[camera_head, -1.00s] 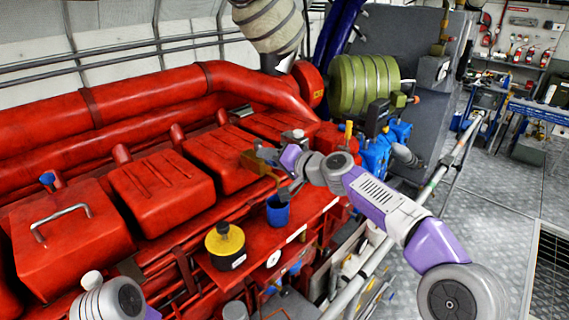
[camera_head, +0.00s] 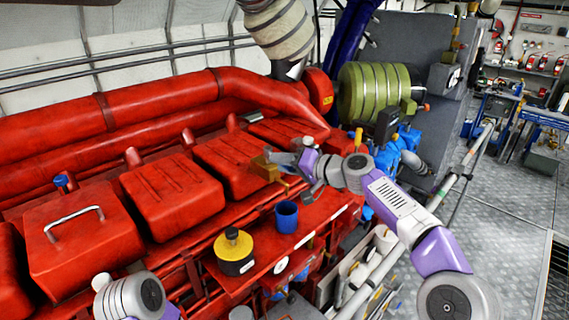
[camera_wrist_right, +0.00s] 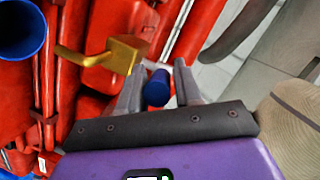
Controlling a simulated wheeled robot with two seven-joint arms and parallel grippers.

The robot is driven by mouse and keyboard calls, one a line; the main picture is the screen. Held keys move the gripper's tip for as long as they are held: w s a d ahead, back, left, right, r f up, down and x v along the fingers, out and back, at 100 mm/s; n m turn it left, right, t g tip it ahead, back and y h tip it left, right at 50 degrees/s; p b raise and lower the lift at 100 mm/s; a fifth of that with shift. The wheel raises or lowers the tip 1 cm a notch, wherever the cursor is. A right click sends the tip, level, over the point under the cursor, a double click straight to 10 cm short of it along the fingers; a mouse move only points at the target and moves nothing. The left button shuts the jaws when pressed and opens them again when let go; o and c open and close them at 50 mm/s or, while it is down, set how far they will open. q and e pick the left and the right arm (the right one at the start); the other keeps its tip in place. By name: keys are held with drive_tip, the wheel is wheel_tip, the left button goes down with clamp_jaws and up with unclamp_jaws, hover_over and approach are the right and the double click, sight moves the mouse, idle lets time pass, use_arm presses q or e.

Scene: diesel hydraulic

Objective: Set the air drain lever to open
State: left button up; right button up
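A brass-coloured valve block (camera_head: 264,167) with a thin bent rod sits on the red engine's side, in front of the red covers. It also shows in the right wrist view (camera_wrist_right: 125,53). My right gripper (camera_head: 293,171) is beside it on its right, pointing left. In the right wrist view, a blue cylindrical piece (camera_wrist_right: 157,88) appears between the spread fingers, with gaps on both sides; it may be the lever's grip, but I cannot tell. The fingers are open and I see no contact. My left arm shows at the bottom left; its gripper is out of view.
A blue cup (camera_head: 287,217) and a yellow-topped black canister (camera_head: 234,252) stand on the red ledge below the valve. The red engine covers (camera_head: 173,196) lie behind. A green ribbed cylinder (camera_head: 375,90) is further back.

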drive_tip(key=shift+o, duration=1)
drive_tip(key=shift+a, duration=0.1)
drive_tip(key=b+v, duration=0.2)
drive_tip(key=v, duration=0.5)
drive_tip(key=shift+d, duration=0.3)
drive_tip(key=shift+s, duration=0.15)
